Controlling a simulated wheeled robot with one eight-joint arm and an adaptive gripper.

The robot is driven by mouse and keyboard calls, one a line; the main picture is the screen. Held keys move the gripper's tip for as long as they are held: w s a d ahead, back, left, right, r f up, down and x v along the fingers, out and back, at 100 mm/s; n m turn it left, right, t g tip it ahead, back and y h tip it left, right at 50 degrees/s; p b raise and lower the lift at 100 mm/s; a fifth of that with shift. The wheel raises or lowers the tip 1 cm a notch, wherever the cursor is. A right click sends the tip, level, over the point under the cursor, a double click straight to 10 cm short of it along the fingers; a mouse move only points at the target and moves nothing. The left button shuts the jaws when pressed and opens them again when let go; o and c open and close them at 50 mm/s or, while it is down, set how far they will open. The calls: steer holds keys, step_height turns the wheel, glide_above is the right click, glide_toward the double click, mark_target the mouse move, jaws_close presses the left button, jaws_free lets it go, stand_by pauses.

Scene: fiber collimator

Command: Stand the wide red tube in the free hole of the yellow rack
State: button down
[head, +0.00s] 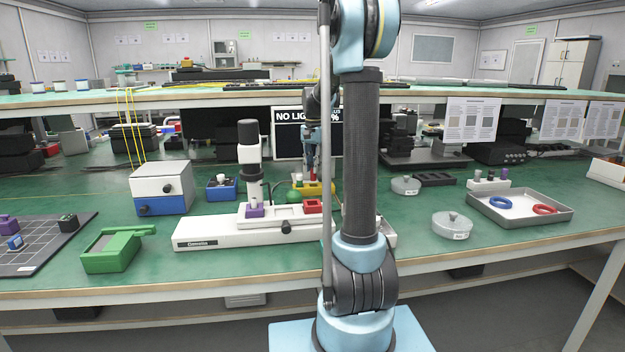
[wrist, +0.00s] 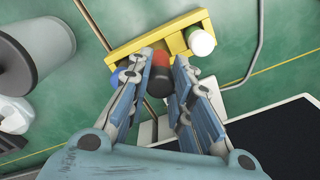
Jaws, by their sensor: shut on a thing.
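The yellow rack (wrist: 152,39) crosses the top of the wrist view. A tube with a white top (wrist: 201,42) stands at its right end. My gripper (wrist: 160,72) is shut on the red tube (wrist: 160,60), which shows red at the rack side and dark nearer the palm. The tube is close to the rack's near edge; I cannot tell whether it is in a hole. A blue round thing (wrist: 122,74) is beside the left finger. In the head view the rack (head: 326,187) is partly hidden behind my arm, with my gripper (head: 311,172) just above it.
A white instrument base (head: 215,231) with a black-and-white column stands in front of the rack. A blue bin (head: 222,190) and a blue-and-white box (head: 161,188) are to the left. A grey tray (head: 560,206) with rings is at the right.

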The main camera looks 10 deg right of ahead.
mark_target(314, 180)
steer(key=shift+f, duration=2.25)
steer(key=c, duration=1.7)
jaws_free()
step_height(314, 180, up, 12)
steer(key=shift+r, duration=0.1)
steer(key=shift+s, duration=0.1)
